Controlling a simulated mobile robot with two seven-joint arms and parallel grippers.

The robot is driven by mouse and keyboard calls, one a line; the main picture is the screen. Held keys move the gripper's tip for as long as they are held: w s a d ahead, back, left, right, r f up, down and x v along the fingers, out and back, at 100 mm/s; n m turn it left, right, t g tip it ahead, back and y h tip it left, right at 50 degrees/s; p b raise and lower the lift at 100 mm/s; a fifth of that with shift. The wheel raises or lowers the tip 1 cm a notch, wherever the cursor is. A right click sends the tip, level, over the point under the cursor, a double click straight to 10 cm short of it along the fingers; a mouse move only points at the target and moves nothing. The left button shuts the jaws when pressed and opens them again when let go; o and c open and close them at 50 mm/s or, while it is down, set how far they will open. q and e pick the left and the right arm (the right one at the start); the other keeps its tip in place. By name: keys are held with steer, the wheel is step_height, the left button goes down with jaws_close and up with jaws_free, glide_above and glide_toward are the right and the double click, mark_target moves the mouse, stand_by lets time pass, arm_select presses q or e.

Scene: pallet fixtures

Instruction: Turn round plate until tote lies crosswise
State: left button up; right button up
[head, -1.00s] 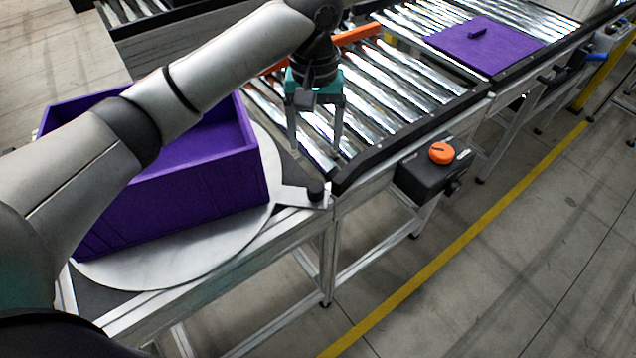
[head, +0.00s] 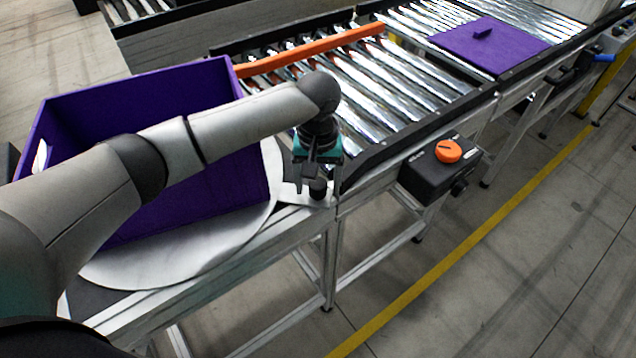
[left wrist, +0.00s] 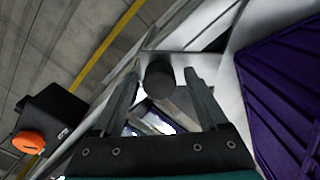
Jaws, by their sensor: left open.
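The purple open tote (head: 215,205) stands on the round grey plate (head: 190,262) at the left of the head view. My left arm crosses in front of it and hides part of it. A metal tab sticks out from the plate's right side and carries an upright black knob (head: 317,190). My left gripper (head: 319,184) is open and low at this knob. In the left wrist view the knob (left wrist: 158,78) lies between the open fingers (left wrist: 161,74), with gaps showing. The tote's side (left wrist: 285,95) shows at right there. My right gripper is not in view.
A purple panel (head: 490,46) with a small handle lies farther along. A black box (head: 435,178) with an orange dial (head: 448,151) hangs on the conveyor's side.

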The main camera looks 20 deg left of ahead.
arm_select(q)
steer(key=shift+c, duration=0.3)
jaws_close()
stand_by(0.3)
stand_by(0.8)
